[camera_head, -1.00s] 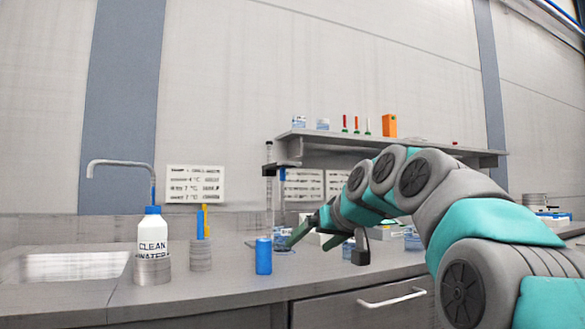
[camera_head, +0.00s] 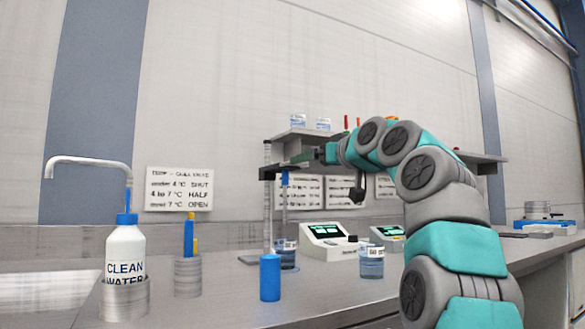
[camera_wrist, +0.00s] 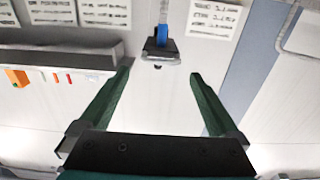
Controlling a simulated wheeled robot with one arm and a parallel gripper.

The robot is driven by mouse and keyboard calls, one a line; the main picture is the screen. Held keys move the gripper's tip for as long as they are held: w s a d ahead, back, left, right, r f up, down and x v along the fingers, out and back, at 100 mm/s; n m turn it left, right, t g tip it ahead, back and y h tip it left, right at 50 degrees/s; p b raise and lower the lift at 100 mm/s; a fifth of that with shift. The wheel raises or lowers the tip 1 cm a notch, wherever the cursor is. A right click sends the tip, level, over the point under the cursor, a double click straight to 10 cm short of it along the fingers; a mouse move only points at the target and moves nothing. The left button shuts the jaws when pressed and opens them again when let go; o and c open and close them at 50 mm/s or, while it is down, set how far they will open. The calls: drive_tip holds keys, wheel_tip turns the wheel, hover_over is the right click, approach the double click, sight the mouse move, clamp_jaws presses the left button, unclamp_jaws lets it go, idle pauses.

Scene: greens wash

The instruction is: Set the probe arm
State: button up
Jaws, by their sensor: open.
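The probe arm (camera_head: 268,173) is a dark bracket on an upright stand rod (camera_head: 267,222), with a blue-topped probe (camera_head: 285,180) hanging from it. The probe is over a beaker of bluish liquid (camera_head: 287,256); whether its tip is in the liquid is unclear. My gripper (camera_head: 296,160) is raised to about the bracket's height, close on its right. In the wrist view, my gripper (camera_wrist: 160,74) has its green fingers spread and empty. The dark end of the probe arm (camera_wrist: 158,52) lies just beyond the fingertips, roughly centred between them, and seems apart from both.
A shelf (camera_head: 470,158) is behind my arm. A meter with a green screen (camera_head: 326,241), a second beaker (camera_head: 370,264) and a blue cylinder (camera_head: 270,278) stand on the counter. A clean-water bottle (camera_head: 125,250) is by the sink at left. A valve card (camera_head: 179,189) hangs on the wall.

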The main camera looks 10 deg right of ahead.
sight(300, 165)
drive_tip(key=shift+p+x, duration=1.85)
drive_tip(key=shift+x, duration=1.95)
drive_tip(key=shift+f, duration=0.1)
drive_tip(key=shift+d, duration=0.15)
clamp_jaws()
